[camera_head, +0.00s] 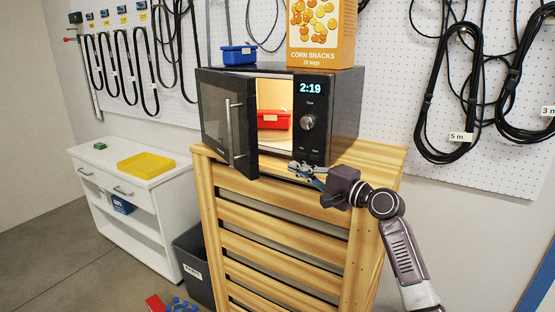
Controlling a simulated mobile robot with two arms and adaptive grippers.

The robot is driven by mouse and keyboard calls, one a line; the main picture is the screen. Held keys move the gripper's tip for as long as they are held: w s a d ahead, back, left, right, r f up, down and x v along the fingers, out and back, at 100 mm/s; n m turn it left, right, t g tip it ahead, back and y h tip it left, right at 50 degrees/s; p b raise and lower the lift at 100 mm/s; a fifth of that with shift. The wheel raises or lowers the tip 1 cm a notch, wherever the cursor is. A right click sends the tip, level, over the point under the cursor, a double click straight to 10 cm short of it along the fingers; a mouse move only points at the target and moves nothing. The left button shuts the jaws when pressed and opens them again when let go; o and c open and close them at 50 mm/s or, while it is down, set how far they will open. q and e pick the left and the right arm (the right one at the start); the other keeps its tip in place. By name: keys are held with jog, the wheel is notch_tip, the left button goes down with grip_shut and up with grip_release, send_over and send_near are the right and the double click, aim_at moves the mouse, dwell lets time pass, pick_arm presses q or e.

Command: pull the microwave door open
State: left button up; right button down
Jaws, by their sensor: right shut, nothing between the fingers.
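The black microwave (342,112) stands on a slatted wooden stand. Its door (215,112) is hinged on the left and stands partly open, swung out toward me, with a vertical metal handle (230,130) on its front. The lit inside shows a red container (273,120). My right gripper (296,168) is shut and empty, just below the control panel and to the right of the door's free edge, apart from the handle. My left gripper is not in view.
A corn snacks box (320,38) and a blue container (239,55) sit on top of the microwave. The wooden stand (275,240) fills the space below. A white cabinet (150,195) with a yellow tray (146,164) is at left. A dark bin (196,265) stands between them.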

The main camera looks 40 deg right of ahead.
aim_at(256, 162)
jog(key=w+a+p, duration=0.2)
jog(key=w, duration=0.1)
jog(key=w+a+p, duration=0.2)
jog(key=w, duration=0.1)
jog(key=w+a+p, duration=0.2)
jog(key=w+a, duration=0.1)
jog(key=shift+w+r, duration=0.25)
jog(key=shift+w, duration=0.1)
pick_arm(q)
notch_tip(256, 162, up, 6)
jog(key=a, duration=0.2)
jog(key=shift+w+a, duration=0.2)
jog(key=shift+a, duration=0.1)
pick_arm(e)
jog(key=shift+w+f, duration=0.1)
jog(key=shift+f, duration=0.05)
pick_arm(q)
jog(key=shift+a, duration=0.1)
